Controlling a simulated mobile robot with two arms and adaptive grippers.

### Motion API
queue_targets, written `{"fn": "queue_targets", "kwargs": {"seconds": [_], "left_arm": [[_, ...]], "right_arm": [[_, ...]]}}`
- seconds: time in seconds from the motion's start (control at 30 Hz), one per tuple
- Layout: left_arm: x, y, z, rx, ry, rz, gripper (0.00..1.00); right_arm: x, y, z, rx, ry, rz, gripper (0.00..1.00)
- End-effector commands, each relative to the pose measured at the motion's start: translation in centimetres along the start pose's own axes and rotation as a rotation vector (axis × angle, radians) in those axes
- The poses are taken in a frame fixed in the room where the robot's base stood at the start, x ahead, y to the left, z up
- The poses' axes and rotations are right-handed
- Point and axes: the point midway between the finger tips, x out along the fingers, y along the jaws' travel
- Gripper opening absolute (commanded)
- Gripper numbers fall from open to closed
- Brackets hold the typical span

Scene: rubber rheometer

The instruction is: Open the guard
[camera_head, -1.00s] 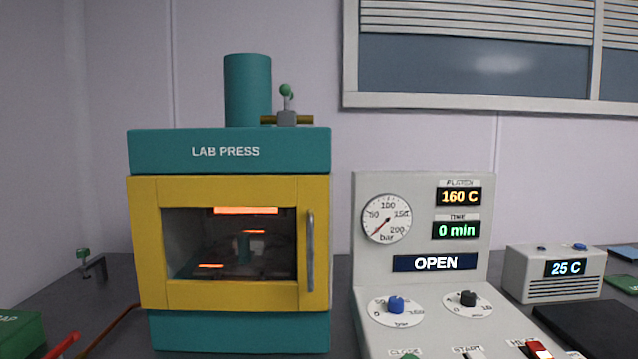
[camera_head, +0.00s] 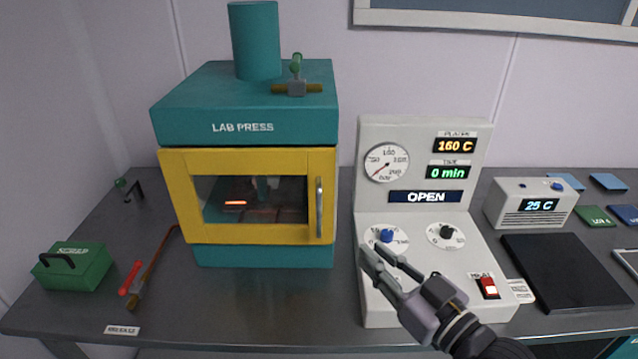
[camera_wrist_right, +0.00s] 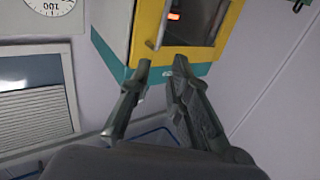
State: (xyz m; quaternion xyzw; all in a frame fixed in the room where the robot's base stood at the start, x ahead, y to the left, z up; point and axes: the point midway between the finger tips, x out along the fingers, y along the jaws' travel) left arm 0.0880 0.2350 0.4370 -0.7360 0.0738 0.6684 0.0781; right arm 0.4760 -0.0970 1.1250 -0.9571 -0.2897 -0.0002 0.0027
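The guard (camera_head: 180,195) is a yellow-framed windowed door on the front of the teal lab press (camera_head: 245,126). It is shut against the body. Its vertical metal handle (camera_head: 319,208) is on the right side. My right gripper (camera_head: 371,250) is open and empty, over the lower part of the control panel, right of the handle and apart from it. In the right wrist view its two fingers (camera_wrist_right: 162,68) are spread, with the yellow guard frame (camera_wrist_right: 147,28) beyond them. My left gripper is not in view.
The grey control panel (camera_head: 480,205) stands right of the press and reads OPEN, 160 C, 0 min. The table (camera_head: 260,310) is clear in front of the press.

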Motion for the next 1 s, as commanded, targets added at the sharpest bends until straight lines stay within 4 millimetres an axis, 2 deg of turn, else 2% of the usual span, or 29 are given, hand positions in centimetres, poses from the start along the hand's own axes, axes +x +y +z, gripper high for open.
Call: {"fn": "queue_targets", "kwargs": {"seconds": [0.17,0.7,0.83,1.0], "left_arm": [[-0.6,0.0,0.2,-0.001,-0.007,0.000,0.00],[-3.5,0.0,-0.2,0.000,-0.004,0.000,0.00],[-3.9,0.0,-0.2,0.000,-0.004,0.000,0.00],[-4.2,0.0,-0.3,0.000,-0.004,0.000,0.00]], "right_arm": [[1.6,0.0,-0.1,0.004,-0.002,-0.001,0.18],[12.7,-0.1,-0.2,0.003,-0.001,-0.002,0.18],[14.9,-0.1,-0.2,0.002,-0.002,-0.003,0.18],[16.6,0.0,-0.1,0.001,-0.001,-0.001,0.18]]}}
